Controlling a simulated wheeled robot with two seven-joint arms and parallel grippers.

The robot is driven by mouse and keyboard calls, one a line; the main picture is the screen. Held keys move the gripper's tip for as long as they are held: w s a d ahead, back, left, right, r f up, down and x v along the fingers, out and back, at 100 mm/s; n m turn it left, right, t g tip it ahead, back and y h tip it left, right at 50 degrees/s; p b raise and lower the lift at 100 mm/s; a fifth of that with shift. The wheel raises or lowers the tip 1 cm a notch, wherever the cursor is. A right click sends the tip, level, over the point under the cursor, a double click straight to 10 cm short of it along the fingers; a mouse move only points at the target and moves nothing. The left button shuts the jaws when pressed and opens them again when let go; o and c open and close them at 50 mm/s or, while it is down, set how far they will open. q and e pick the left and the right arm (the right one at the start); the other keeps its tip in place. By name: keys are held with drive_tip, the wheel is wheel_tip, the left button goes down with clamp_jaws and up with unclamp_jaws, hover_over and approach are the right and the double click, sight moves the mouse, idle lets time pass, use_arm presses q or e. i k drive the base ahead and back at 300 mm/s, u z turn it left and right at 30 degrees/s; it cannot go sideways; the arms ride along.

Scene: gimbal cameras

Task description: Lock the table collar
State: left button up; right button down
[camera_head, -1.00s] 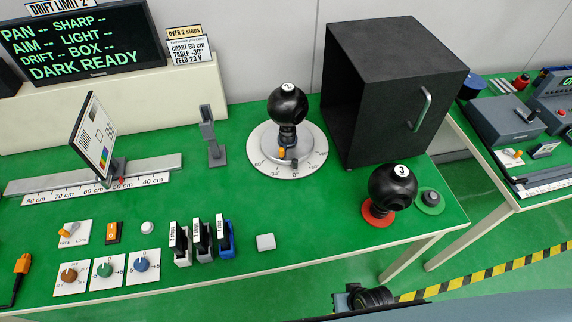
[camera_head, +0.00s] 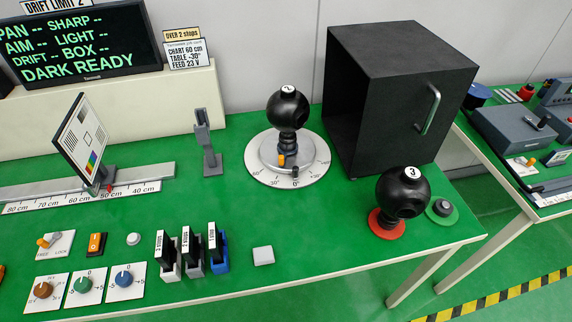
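The round table (camera_head: 262,174) is a light grey disc with a degree scale on its front rim. A black ball-shaped unit marked 2 (camera_head: 288,108) stands upright on it, on a ribbed black neck. A small orange lever (camera_head: 281,160) sits at the foot of the neck, with a blue-grey band beside it. A small dark pointer (camera_head: 295,171) is near the 0 mark. Which part is the collar, and whether it is locked, I cannot tell. Neither of my grippers shows in the head view.
A black box (camera_head: 375,110) stands right of the table. Another black ball marked 3 (camera_head: 403,194) stands on a red base in front of it. A grey post (camera_head: 208,150) and chart board (camera_head: 82,140) stand left. A FREE/LOCK switch panel (camera_head: 55,244) is front left.

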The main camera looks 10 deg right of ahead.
sight(281, 158)
drive_tip(key=z, duration=1.8)
drive_tip(key=k, duration=0.85)
drive_tip(key=u, duration=1.85)
drive_tip(key=i, duration=0.5)
drive_tip(key=z, duration=0.05)
